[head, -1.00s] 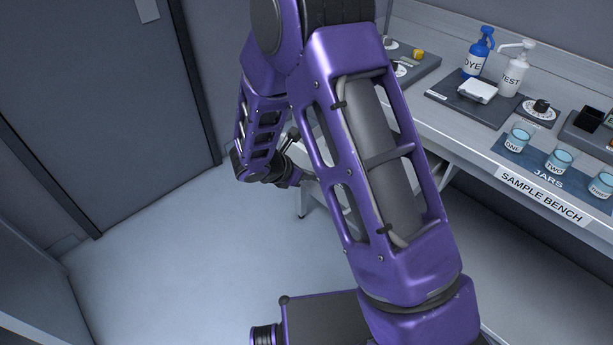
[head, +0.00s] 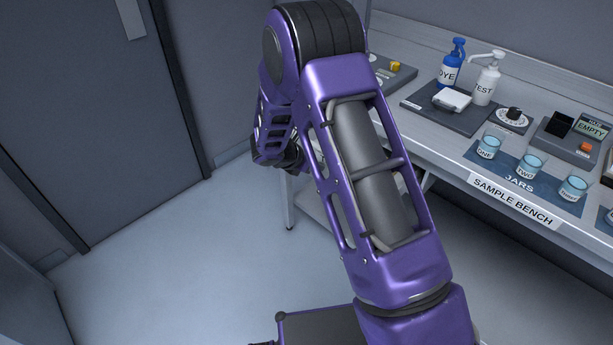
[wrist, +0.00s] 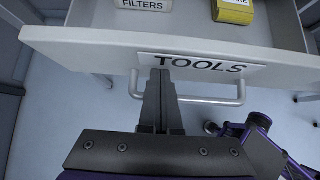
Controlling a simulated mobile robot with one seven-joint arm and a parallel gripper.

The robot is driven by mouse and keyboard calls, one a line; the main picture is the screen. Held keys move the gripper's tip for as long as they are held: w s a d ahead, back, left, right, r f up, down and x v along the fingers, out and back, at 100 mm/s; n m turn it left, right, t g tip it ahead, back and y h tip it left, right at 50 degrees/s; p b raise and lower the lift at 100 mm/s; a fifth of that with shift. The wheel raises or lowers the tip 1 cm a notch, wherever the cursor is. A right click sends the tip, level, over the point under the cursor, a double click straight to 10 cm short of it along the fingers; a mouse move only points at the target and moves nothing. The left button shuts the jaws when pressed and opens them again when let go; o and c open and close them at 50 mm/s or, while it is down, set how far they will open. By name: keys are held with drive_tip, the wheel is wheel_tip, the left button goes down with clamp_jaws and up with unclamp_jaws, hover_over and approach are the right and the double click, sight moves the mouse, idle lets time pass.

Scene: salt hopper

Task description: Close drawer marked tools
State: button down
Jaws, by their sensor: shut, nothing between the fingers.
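The drawer marked TOOLS (wrist: 100,46) shows in the wrist view, pulled open, with its label (wrist: 205,65) on the front and a bar handle (wrist: 215,101) below. Inside it are a box labelled FILTERS (wrist: 145,5) and a yellow item (wrist: 233,11). My gripper (wrist: 160,76) is shut and empty, its fingertips at the label's left part, overlapping the drawer front in the picture; I cannot tell whether they touch it.
The sample bench (head: 515,203) stands at the right with jars (head: 530,164), a blue DYE bottle (head: 451,65), a white bottle (head: 487,78) and a device reading EMPTY (head: 570,140). Open floor (head: 180,270) lies left of my arm, before a grey door (head: 80,110).

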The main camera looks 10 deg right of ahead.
drive_tip(key=w+d, duration=0.2)
drive_tip(key=d, duration=0.1)
drive_tip(key=w+d, duration=0.2)
drive_tip(key=d, duration=0.1)
drive_tip(key=w+d, duration=0.3)
drive_tip(key=shift+d+p, duration=0.15)
drive_tip(key=shift+p, duration=0.25)
drive_tip(key=shift+w+d+r, duration=0.1)
drive_tip(key=shift+d+r, duration=0.05)
drive_tip(key=shift+d, duration=0.1)
